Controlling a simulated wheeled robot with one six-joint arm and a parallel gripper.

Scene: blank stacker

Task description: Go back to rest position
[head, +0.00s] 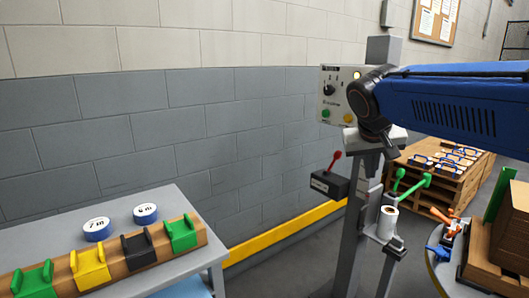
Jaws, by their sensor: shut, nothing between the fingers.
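A blue arm link (460,105) of mine reaches in from the right edge, roughly level. It ends at a dark joint (372,108) in front of a post with a control panel. No held object shows.
At lower left a grey table (185,205) bears a wooden rack with green, yellow and black holders and two blue tape rolls. The control panel (337,95) and a lever box (328,186) stand behind my arm. Wooden crates (440,175) stand at right. Bare floor shows between table and post.

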